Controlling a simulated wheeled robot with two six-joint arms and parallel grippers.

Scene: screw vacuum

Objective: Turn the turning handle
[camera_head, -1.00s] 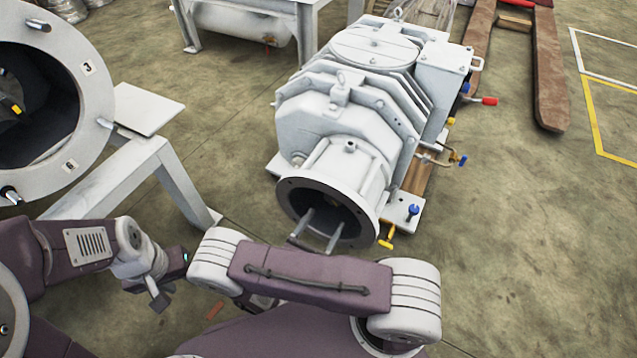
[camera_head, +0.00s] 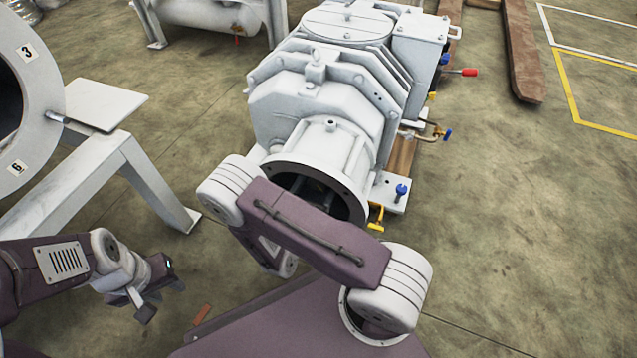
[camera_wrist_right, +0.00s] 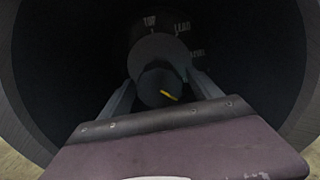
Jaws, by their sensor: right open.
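The white screw vacuum pump (camera_head: 322,85) stands in the middle of the head view, its round flanged opening toward me. The right wrist view looks into a dark round opening (camera_wrist_right: 75,60) with a dark round shaft end (camera_wrist_right: 160,82) inside, bearing a small yellow mark. I cannot tell for sure which part is the turning handle. My right gripper (camera_wrist_right: 164,88) has two grey fingers spread apart, one either side of the shaft end; contact is unclear. My right arm covers part of the opening in the head view. My left gripper (camera_head: 160,292) hangs empty at lower left; its jaw gap is unclear.
A white stand (camera_head: 130,165) and a numbered round flange (camera_head: 45,125) are at the left. A yellow handle (camera_head: 377,217), blue knobs (camera_head: 401,190) and a red-tipped lever (camera_head: 468,72) project on the pump's right.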

